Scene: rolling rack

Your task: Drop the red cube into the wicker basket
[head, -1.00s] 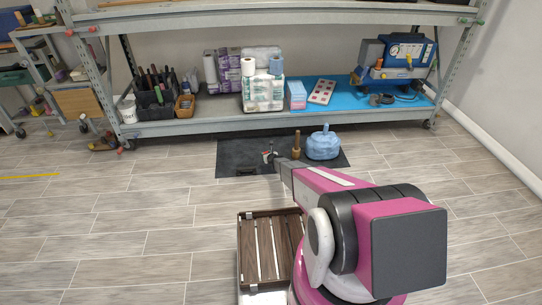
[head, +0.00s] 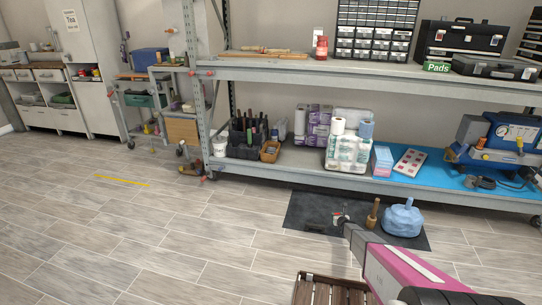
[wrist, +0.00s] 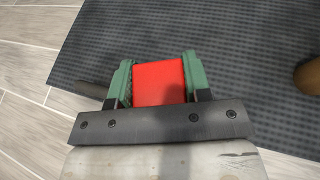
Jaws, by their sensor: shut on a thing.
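My gripper (wrist: 158,82) is shut on the red cube (wrist: 158,78), which sits between its green fingers in the wrist view. In the head view my gripper (head: 341,217) is small and shows over the dark mat on the floor; the cube is hard to make out there. A small brown basket (head: 270,153), which looks like the wicker basket, stands on the rack's lower shelf. It is beyond my gripper and to its left, well apart from it. What is inside it is unclear.
The dark mat (head: 302,212) bears a wooden pestle-like object (head: 373,213) and a blue bag-like object (head: 402,219). A black tool caddy (head: 246,138) stands left of the basket, paper packs (head: 347,152) to the right. The rack's upper shelf (head: 300,68) overhangs.

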